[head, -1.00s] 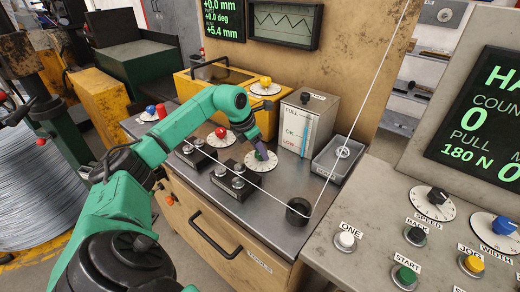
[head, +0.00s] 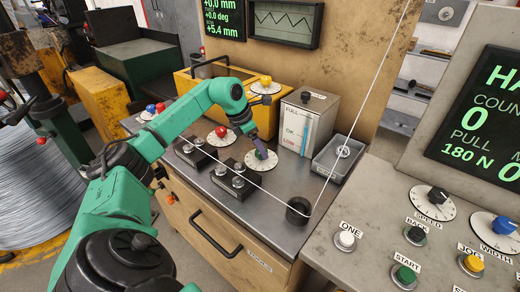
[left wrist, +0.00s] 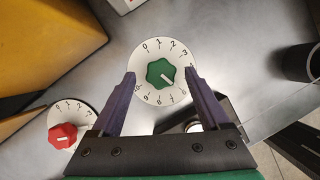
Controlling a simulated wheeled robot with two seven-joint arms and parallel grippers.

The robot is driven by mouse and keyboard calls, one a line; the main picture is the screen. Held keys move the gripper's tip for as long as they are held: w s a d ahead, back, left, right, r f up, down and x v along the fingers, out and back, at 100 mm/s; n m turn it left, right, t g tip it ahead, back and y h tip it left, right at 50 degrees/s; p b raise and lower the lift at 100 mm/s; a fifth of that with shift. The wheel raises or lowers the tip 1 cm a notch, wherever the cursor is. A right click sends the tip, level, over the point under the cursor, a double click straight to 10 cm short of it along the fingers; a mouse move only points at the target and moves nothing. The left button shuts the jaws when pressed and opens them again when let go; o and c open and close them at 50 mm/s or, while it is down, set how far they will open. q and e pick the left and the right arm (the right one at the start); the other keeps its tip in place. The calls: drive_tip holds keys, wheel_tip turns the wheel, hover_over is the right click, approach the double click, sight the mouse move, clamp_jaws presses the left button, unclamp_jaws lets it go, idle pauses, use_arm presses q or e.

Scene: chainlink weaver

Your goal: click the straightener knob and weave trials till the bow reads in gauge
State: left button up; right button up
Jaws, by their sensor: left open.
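My left gripper (head: 258,150) is over the green knob (head: 262,155) on its white dial on the steel bench. In the left wrist view the open fingertips (left wrist: 160,74) stand on either side of this green knob (left wrist: 158,72), with gaps visible. Its white mark points to the lower right of the numbered dial (left wrist: 147,47). A red knob (head: 221,131) on a similar dial is further left, and a yellow knob (head: 266,81) is behind. The readout (head: 223,18) shows +0.0 mm, +0.0 deg and +5.4 mm. My right gripper is not seen.
A thin wire crosses the bench past roller blocks (head: 230,182) to a black cylinder (head: 298,210), then rises. A gauge box (head: 306,120) and grey tray (head: 339,158) stand right of the dial. The control panel has a START button (head: 404,274) and a screen (head: 480,120) showing COUNT 0, PULL 180 N.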

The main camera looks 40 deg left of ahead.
use_arm(q)
drive_tip(key=v, duration=1.3)
